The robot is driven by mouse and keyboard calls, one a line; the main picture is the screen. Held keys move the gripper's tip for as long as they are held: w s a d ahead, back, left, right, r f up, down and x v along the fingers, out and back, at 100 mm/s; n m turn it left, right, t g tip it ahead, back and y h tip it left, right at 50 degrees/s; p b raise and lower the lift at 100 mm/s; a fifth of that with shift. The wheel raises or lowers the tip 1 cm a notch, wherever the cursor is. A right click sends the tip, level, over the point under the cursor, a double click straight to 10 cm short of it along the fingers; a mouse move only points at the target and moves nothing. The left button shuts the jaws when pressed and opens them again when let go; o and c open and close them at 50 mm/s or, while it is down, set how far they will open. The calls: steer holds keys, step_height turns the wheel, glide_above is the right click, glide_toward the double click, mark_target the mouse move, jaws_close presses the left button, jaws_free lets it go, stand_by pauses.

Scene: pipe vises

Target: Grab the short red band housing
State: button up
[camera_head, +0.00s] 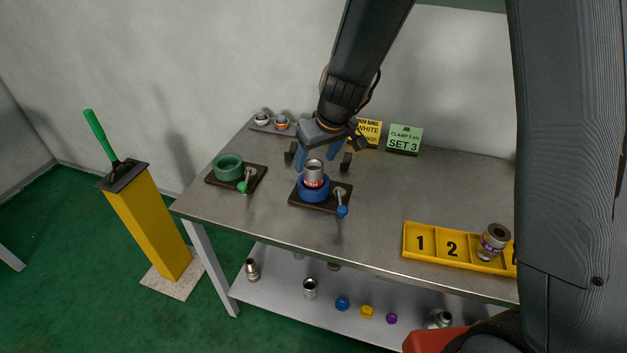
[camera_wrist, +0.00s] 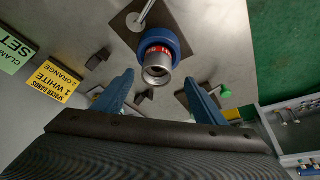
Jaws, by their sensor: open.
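The short red band housing (camera_head: 314,171) is a grey metal cylinder standing upright in the blue round vise (camera_head: 313,190) on a dark base plate. Its red band shows low on its side, just above the blue ring. In the wrist view the housing (camera_wrist: 157,70) appears end-on, with its open bore facing the camera. My gripper (camera_head: 318,153) is open and empty, just behind and above the housing. In the wrist view its blue fingers (camera_wrist: 159,80) lie on either side of the housing's near end; I see no contact.
A green vise (camera_head: 229,165) with a green-knobbed lever stands to the left. A yellow numbered tray (camera_head: 432,256) holds a purple-banded housing (camera_head: 493,241) at right. Yellow and green signs (camera_head: 404,139) and a small rack with two housings (camera_head: 262,120) stand at the back. The table's middle right is clear.

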mark_target(314, 167)
steer(key=x, duration=0.6)
steer(key=shift+w+d, duration=0.2)
steer(key=shift+d, duration=0.05)
steer(key=c, duration=1.5)
steer(key=shift+r, duration=0.1)
